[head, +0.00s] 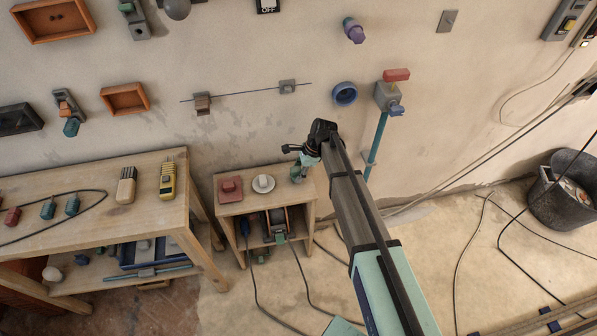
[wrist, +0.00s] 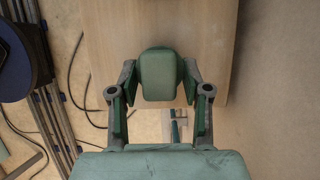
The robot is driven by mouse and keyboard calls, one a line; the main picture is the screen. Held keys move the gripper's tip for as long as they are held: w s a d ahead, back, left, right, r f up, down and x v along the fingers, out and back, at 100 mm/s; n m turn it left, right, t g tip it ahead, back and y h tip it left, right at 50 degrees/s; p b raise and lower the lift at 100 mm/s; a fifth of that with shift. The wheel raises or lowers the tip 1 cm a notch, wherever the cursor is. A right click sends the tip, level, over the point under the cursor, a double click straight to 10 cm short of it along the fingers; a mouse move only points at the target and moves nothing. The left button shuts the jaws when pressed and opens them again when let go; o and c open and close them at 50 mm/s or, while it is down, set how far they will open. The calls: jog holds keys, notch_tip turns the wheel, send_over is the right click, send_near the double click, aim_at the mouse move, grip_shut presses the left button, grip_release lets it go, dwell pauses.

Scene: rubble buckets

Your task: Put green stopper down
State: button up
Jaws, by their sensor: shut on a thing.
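The green stopper (wrist: 161,73) is a rounded green block between the fingers of my gripper (wrist: 160,84) in the wrist view. The gripper is shut on it. In the head view my gripper (head: 299,165) is over the right part of the small wooden table (head: 231,206), with the green stopper (head: 296,175) small and partly hidden below it. In the wrist view the pale wooden top (wrist: 112,35) lies behind the stopper. I cannot tell whether the stopper touches the top.
A red block (head: 230,190) and a white round knob (head: 263,184) sit on the small table, left of my gripper. A larger workbench (head: 95,190) stands to the left. A turquoise pipe (head: 377,140) runs down the wall at right. Cables (head: 300,275) lie on the floor.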

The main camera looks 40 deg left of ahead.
jog(key=shift+f, duration=0.1)
jog(key=o, duration=1.3)
